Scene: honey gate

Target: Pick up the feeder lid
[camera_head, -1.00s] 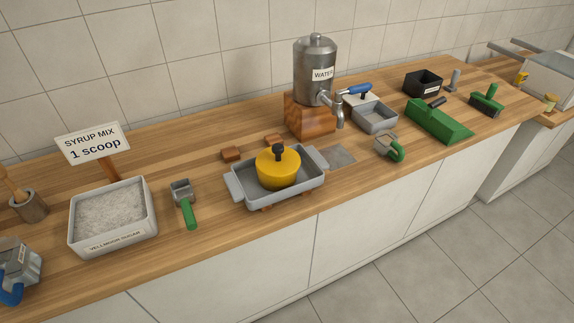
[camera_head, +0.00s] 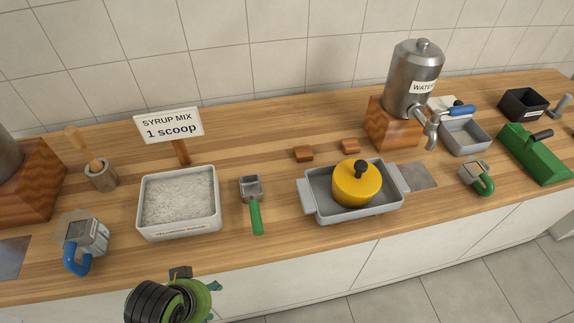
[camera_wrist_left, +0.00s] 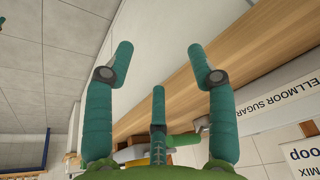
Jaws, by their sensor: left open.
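The yellow round piece (camera_head: 356,187) with a black knob on top, which looks like the feeder lid, sits upright in a grey two-handled tray (camera_head: 322,211) right of centre in the head view. I cannot tell whether it is a lid alone or a lidded feeder. My left gripper (camera_head: 204,285) shows at the bottom, in front of the counter edge, well left of the yellow piece and apart from it. In the left wrist view its teal fingers (camera_wrist_left: 160,65) are spread with nothing between them. My right gripper is not in view.
The sugar bin (camera_head: 148,236) and green-handled scoop (camera_head: 255,209) lie left of the tray. A blue-handled cup (camera_head: 88,236) stands further left. Behind are the syrup sign (camera_head: 169,124) and the water urn (camera_head: 415,75). A green-handled cup (camera_head: 476,178) stands to the right.

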